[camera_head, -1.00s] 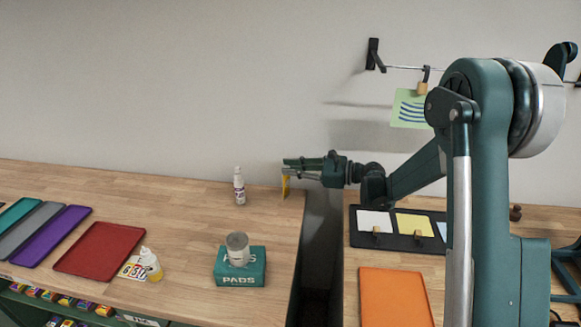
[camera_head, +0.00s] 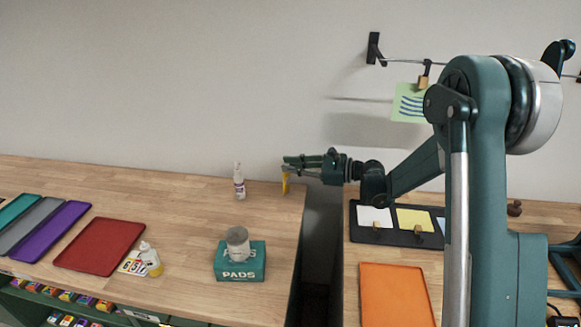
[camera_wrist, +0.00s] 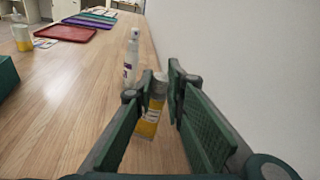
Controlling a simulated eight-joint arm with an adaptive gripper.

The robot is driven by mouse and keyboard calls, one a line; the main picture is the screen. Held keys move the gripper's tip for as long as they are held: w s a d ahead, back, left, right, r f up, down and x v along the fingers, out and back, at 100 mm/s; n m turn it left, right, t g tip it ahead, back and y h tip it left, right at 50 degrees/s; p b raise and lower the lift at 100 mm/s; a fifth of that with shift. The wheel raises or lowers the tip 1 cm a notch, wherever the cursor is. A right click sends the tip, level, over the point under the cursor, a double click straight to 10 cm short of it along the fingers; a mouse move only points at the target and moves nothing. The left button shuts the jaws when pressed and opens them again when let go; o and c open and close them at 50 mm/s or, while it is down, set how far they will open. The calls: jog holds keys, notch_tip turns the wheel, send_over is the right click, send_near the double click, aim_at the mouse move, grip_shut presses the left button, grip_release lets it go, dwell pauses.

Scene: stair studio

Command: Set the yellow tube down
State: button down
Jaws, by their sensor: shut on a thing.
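The yellow tube (camera_head: 285,183) is held at the tip of my gripper (camera_head: 286,164), over the back right corner of the left wooden counter. In the wrist view the yellow tube (camera_wrist: 149,117), with a pale grey top, stands nearly upright between the two green fingers of my gripper (camera_wrist: 155,85). The fingers are shut on it. Its lower end is close to the wood; I cannot tell whether it touches. A white bottle (camera_head: 239,182) stands to its left on the counter, and in the wrist view the bottle (camera_wrist: 132,56) is just beyond it.
A green pads box (camera_head: 240,270) with a grey-white can (camera_head: 237,243) on it stands near the front. A dark gap (camera_head: 316,245) separates the counters. The wall is close behind.

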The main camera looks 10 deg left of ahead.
jog(key=shift+f, duration=0.3)
jog(key=c, duration=2.3)
grip_release()
jog(key=v, duration=1.2)
jog(key=shift+s+r, duration=0.15)
